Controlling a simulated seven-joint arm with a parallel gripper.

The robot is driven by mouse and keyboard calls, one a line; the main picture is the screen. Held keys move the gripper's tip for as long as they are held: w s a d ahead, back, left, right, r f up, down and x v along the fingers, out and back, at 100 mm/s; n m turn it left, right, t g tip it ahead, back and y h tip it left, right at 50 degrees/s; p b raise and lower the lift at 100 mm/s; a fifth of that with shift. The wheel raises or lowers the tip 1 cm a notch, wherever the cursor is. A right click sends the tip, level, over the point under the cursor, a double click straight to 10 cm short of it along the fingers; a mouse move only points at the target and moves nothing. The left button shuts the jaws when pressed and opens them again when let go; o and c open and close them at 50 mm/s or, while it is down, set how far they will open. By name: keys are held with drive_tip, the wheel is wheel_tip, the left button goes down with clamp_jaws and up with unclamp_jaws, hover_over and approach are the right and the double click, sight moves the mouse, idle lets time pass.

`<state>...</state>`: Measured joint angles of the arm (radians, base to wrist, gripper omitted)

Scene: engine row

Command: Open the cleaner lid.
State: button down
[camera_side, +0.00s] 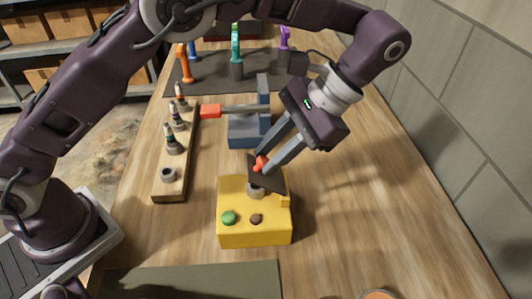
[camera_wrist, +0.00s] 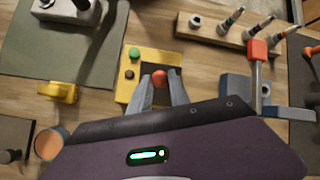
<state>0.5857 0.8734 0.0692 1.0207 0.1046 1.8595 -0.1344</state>
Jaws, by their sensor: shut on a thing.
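The cleaner is a yellow box (camera_side: 255,236) with a green button (camera_side: 229,218) and a dark button (camera_side: 256,219) on top. Its dark grey lid (camera_side: 271,181) stands tilted up at the back of the box, and a grey round port (camera_side: 256,191) shows in front of it. A red knob (camera_side: 260,161) is on the lid. My gripper (camera_side: 262,166) is shut on this knob. In the wrist view, the knob (camera_wrist: 159,77) sits between my two fingertips (camera_wrist: 158,86), with the yellow box (camera_wrist: 127,88) around and behind; most of the lid is hidden there.
A wooden strip (camera_side: 160,188) with several plugs stands to the left. Behind the cleaner is a blue-grey stand (camera_side: 243,131) with a red-ended lever (camera_side: 210,111). A dark mat (camera_side: 210,72) with coloured tools lies farther back.

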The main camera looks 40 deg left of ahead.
drive_tip(key=shift+w+d, duration=0.1)
idle(0.4)
drive_tip(key=c, duration=1.2)
unclamp_jaws()
